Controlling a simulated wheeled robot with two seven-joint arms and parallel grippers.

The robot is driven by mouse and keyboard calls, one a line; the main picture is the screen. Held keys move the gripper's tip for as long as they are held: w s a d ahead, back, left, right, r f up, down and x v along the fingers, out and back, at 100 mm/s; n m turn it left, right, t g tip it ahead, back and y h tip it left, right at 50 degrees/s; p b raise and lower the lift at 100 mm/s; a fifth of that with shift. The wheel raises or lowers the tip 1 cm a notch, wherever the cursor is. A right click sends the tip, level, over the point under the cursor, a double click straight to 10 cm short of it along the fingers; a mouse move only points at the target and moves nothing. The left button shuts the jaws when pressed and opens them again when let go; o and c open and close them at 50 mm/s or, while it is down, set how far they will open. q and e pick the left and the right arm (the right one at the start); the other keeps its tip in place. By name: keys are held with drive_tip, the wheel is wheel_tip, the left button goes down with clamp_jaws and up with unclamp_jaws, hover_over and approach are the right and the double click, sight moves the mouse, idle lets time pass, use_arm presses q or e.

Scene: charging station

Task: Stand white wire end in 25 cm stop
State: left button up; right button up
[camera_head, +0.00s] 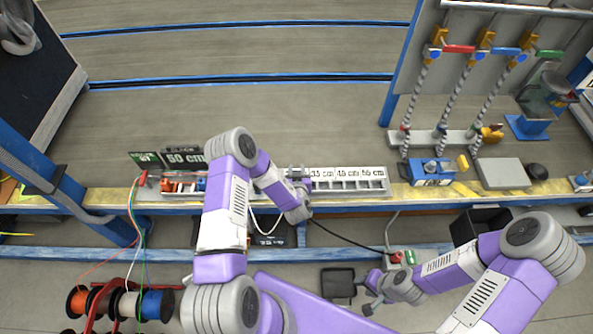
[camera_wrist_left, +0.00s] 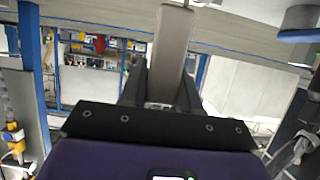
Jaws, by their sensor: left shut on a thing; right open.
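The row of length stops (camera_head: 345,190) is a pale rack on the bench edge with white labels; 35, 45 and 55 cm look readable. The 25 cm label is hidden behind my left arm. My left gripper (camera_head: 297,176) is at the rack, just left of the 35 cm label. In the left wrist view, a pale grey bar (camera_wrist_left: 173,50) shows between the dark fingers. My right gripper (camera_head: 367,291) is open and empty, low in front of the bench.
Coloured wires hang by spools (camera_head: 120,303) at lower left. A blue tool (camera_head: 433,172) and a grey block (camera_head: 500,173) sit on the right.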

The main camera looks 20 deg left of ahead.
use_arm(q)
drive_tip(key=shift+f+b, duration=1.65)
drive_tip(key=shift+f, duration=0.4)
drive_tip(key=o, duration=1.1)
drive_tip(key=shift+s, duration=0.1)
drive_tip(key=p+v, duration=0.2)
drive_tip(key=v, duration=0.4)
drive_tip(key=shift+r, duration=0.15)
drive_tip(key=shift+s+d+r, duration=0.2)
drive_tip(key=shift+s+d, duration=0.05)
drive_tip(key=shift+s, duration=0.3)
